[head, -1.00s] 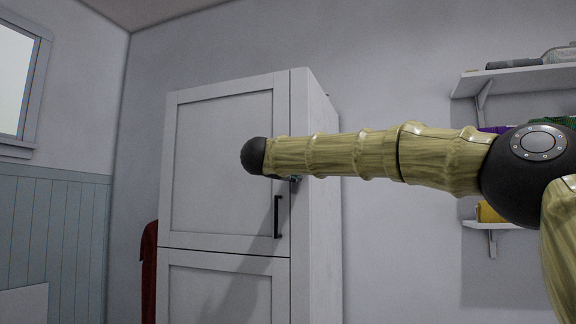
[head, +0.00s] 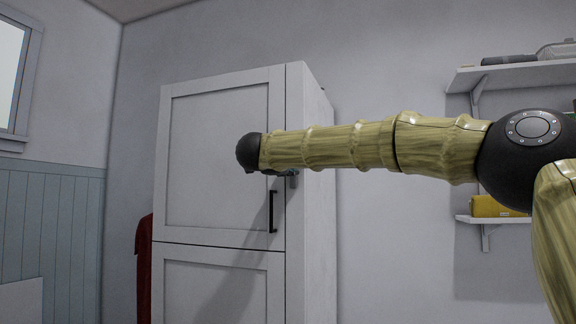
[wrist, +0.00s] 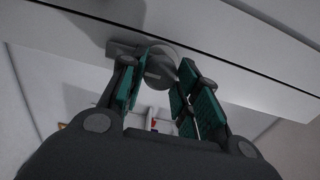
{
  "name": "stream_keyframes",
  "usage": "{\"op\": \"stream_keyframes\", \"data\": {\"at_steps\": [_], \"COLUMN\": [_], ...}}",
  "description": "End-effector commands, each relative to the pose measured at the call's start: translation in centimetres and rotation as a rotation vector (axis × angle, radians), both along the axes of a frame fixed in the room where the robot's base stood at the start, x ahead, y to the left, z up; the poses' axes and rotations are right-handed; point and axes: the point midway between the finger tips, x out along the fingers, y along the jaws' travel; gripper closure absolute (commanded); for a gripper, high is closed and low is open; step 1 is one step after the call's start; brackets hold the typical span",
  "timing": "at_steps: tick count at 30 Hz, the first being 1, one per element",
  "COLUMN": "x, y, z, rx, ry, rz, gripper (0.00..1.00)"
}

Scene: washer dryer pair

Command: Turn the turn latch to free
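The turn latch (wrist: 157,68) is a grey piece with a round part, mounted on the pale cabinet front in the wrist view. My gripper (wrist: 158,78) has teal-padded fingers, one on each side of the latch. The fingers stand apart, and I cannot tell whether either pad touches the latch. In the head view my arm hides most of the gripper. A small dark grey part (head: 291,179) shows just under my arm at the door's right edge; I cannot tell whether it is latch or gripper.
The tall white cabinet (head: 215,215) has an upper door with a black bar handle (head: 273,212) just below my arm. Wall shelves (head: 510,75) are at the right, the lower one with a yellow box (head: 497,206). A red cloth (head: 144,265) hangs left of the cabinet.

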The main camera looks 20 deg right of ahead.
Motion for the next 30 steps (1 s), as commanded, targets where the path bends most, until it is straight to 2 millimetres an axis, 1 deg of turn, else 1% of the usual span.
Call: {"op": "stream_keyframes", "data": {"at_steps": [1,3,13,17,20,30], "x": [0.0,0.0,0.0,-0.7,-1.8,-6.9], "y": [0.0,0.0,0.1,0.6,1.2,4.7], "z": [-0.1,-0.1,0.0,0.0,0.1,0.0], "rx": [0.0,0.0,0.0,-0.001,-0.001,-0.001], "ry": [0.001,0.001,0.0,-0.001,-0.001,0.0], "rz": [0.0,0.0,0.001,0.002,0.002,0.002], "gripper": [0.58,0.46,0.46,0.46,0.46,0.46]}}
